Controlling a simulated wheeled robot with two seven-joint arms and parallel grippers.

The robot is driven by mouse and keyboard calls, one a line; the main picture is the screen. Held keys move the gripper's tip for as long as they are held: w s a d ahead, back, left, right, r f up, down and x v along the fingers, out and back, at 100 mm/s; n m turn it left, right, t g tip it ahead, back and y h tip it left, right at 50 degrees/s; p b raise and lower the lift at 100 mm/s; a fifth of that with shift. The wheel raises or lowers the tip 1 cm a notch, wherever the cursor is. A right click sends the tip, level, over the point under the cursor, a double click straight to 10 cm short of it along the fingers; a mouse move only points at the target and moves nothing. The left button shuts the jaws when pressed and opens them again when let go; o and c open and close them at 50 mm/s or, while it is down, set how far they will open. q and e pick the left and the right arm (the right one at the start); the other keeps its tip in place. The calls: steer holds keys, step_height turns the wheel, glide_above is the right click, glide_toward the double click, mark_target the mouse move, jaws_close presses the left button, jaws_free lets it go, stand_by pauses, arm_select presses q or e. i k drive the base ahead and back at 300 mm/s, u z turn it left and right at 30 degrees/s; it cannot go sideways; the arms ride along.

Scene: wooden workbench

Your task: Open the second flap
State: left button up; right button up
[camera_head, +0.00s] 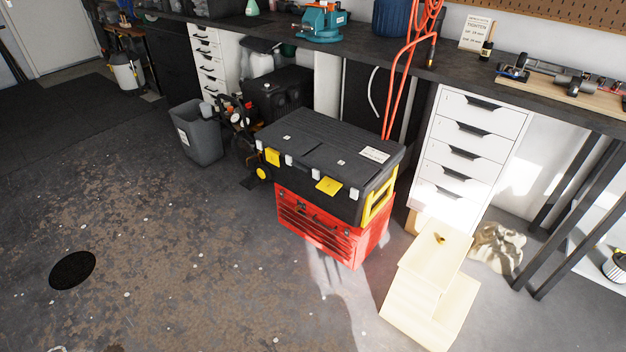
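A black toolbox (300,160) with a closed lid sits on a red metal tool chest (322,232) in the middle of the view. Its front carries two yellow flaps. The left yellow flap (272,157) hangs upright against the front face. The right yellow flap (329,186) looks tilted outward from the front, with its broad face turned up. A yellow side handle (378,199) is on the toolbox's right end. Neither of my grippers shows in this view.
White drawers (468,150) and a wooden step stool (432,275) stand to the right. A grey bin (196,135) and a compressor (240,125) are at left. A dark workbench (450,72) runs behind. The floor in front is clear.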

mark_target(335, 162)
steer(key=u, duration=0.7)
steer(key=i, duration=1.6)
steer(key=z, duration=0.25)
